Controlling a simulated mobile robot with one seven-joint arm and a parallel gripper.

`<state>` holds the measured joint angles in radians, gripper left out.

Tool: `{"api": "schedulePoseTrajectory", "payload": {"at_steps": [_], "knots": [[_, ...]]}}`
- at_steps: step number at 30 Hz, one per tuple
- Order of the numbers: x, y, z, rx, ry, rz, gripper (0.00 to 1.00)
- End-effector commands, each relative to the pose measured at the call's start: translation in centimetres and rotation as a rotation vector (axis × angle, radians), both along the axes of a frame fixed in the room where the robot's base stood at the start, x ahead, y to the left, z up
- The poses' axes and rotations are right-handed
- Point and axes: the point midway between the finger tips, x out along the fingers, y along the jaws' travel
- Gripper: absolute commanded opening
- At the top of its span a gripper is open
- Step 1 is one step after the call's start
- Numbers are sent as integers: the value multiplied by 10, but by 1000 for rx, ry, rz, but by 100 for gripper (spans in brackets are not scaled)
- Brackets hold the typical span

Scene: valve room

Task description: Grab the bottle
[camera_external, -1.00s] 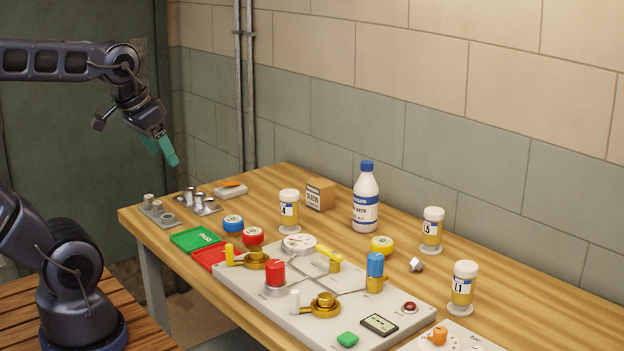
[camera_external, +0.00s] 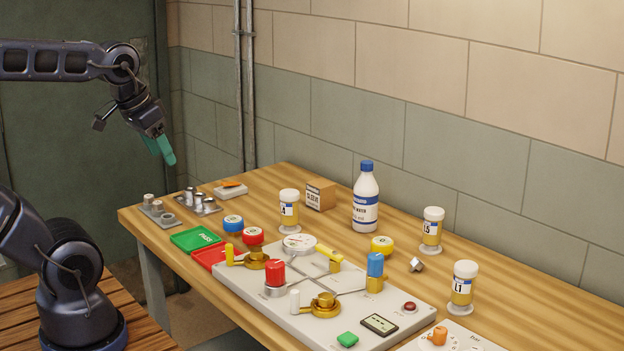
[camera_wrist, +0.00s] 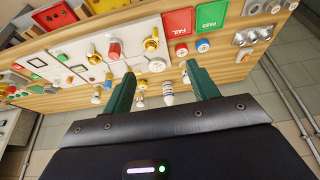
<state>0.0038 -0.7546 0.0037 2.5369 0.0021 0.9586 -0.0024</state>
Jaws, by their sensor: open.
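The bottle (camera_external: 366,199) is white with a blue cap and a blue-and-white label. It stands upright on the wooden table near the wall, right of a small cardboard box. In the wrist view the bottle (camera_wrist: 168,93) shows small and far off, between the two green fingers. My gripper (camera_external: 160,150) is open and empty, in the air beyond the table's left end, well apart from the bottle. In the wrist view my gripper (camera_wrist: 161,88) has its fingers spread wide.
The cardboard box (camera_external: 320,194) and a yellow-filled jar (camera_external: 289,211) stand left of the bottle. A yellow-topped round item (camera_external: 382,245) and another jar (camera_external: 432,230) are to its right. A valve panel (camera_external: 400,325) lies in front. The wall (camera_external: 440,140) is close behind.

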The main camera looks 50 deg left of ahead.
Motion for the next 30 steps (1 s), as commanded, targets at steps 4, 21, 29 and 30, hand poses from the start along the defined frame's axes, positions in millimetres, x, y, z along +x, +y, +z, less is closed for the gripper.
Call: {"api": "schedulePoseTrajectory", "payload": {"at_steps": [4,21,29,30], "knots": [[2,0,1,0,1,-3,59],[132,-16,39,-2,43,-281,59],[211,-21,42,-11,44,-434,59],[224,-21,41,-13,42,-456,59]]}}
